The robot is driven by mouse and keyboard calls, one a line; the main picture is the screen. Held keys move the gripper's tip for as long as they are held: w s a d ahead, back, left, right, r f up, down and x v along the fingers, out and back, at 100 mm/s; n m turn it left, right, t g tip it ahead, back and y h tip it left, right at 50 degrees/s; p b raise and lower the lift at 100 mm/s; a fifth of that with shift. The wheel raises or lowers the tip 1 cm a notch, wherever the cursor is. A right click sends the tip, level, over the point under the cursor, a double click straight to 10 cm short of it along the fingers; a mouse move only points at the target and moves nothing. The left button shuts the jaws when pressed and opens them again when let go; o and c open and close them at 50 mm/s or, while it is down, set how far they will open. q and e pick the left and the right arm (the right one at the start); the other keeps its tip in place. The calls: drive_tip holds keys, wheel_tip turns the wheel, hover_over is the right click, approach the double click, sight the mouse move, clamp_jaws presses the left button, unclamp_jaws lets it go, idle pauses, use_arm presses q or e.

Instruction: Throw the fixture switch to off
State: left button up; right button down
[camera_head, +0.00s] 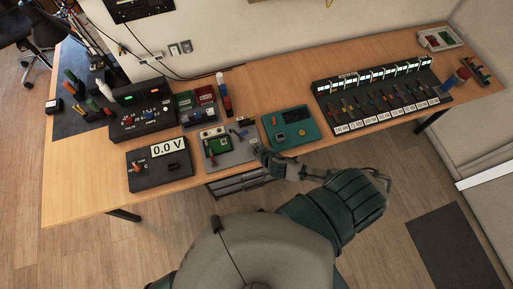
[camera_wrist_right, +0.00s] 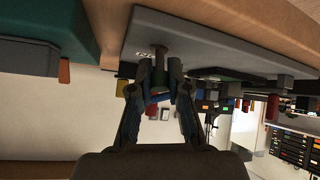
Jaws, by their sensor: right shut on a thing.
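The grey fixture (camera_head: 239,156) lies near the table's front edge, with a green board (camera_head: 217,146) on it. My right gripper (camera_head: 260,150) is at the fixture's right front corner. In the right wrist view the fixture's grey plate (camera_wrist_right: 215,38) shows at the top, and a dark switch lever (camera_wrist_right: 159,62) stands out from it beside a small white label. My right gripper (camera_wrist_right: 160,85) has its two fingers closed around this lever. The lever's setting cannot be read, since the fingers hide part of it. My left gripper is not in view.
A teal box (camera_head: 290,127) stands right of the fixture. A meter reading 0.0 V (camera_head: 160,163) and a black power supply (camera_head: 142,112) stand to its left. A long black terminal panel (camera_head: 380,95) lies further right. Bare table (camera_head: 265,80) shows behind.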

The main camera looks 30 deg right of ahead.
drive_tip(key=shift+s+f+t+b, duration=0.2)
drive_tip(key=shift+t+b, duration=0.15)
drive_tip(key=shift+t, duration=0.05)
drive_tip(key=c, duration=1.1)
unclamp_jaws()
drive_tip(key=v, duration=1.2)
drive_tip(key=shift+a, duration=0.1)
drive_tip(key=shift+f, duration=0.1)
